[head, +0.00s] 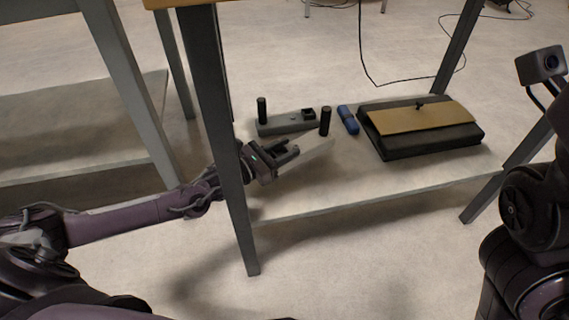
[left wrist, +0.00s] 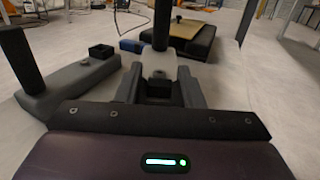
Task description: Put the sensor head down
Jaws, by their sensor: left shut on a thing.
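My left gripper (head: 290,152) reaches in over the lower shelf from the left, past the front table leg. It is shut on a pale grey piece with an upright black post (head: 326,121), which I take to be the sensor head (head: 316,146). In the left wrist view the grey piece (left wrist: 160,66) sits between the two fingers (left wrist: 160,92), its black post standing up beyond them. It is low over the shelf; I cannot tell whether it touches. My right gripper is not in view.
A grey bar (head: 286,125) with a black post and a square black socket lies just behind. A blue object (head: 348,119) and a black case with a tan top (head: 425,117) lie to the right. The shelf's front (head: 370,185) is bare.

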